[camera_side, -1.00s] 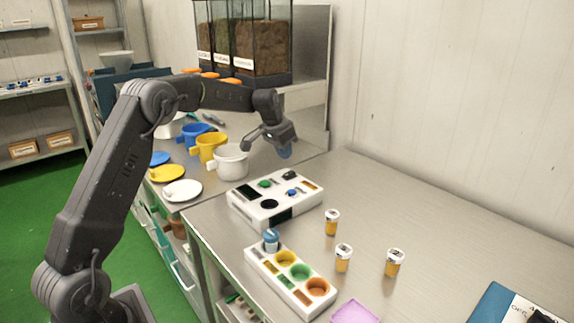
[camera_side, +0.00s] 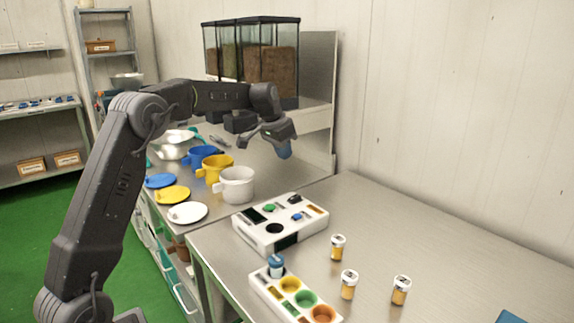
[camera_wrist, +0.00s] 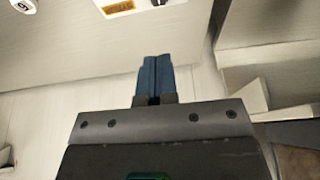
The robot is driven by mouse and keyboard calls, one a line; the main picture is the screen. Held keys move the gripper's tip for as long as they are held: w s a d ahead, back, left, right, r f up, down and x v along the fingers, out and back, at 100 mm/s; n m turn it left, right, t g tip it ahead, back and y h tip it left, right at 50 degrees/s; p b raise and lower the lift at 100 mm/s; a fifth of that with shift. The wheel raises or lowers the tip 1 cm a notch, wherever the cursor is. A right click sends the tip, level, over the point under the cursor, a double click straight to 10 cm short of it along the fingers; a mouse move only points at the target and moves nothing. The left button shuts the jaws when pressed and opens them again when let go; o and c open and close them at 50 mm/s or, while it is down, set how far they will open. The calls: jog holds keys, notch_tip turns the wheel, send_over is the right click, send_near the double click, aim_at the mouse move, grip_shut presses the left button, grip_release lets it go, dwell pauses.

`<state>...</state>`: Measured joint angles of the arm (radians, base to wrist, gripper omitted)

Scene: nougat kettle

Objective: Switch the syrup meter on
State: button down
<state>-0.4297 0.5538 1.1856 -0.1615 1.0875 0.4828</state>
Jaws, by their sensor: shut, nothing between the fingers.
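A white device with a green button, a blue switch, a black knob, a dark display and an orange label, which I take as the syrup meter (camera_side: 266,238), stands on the steel bench in the side view. The blue switch's position is too small to read. My gripper (camera_side: 285,153) hangs above and behind the device, apart from it. In the wrist view my gripper's blue fingers (camera_wrist: 154,62) are together with nothing between them. A white panel edge with an orange label (camera_wrist: 118,8) and a black knob (camera_wrist: 160,2) shows at the top there.
Several amber vials (camera_side: 338,248) stand right of the device. A white rack with coloured wells (camera_side: 262,288) lies in front. White, yellow and blue pots (camera_side: 237,186) and lids (camera_side: 188,212) are behind left. Glass tanks (camera_side: 275,65) stand at the back. The bench's right is largely clear.

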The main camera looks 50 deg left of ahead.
aim_at(298, 195)
jog(key=shift+w+r, duration=0.1)
jog(key=shift+w, duration=0.15)
jog(key=x, duration=0.9)
jog(key=s+x, duration=0.1)
jog(key=x, duration=0.4)
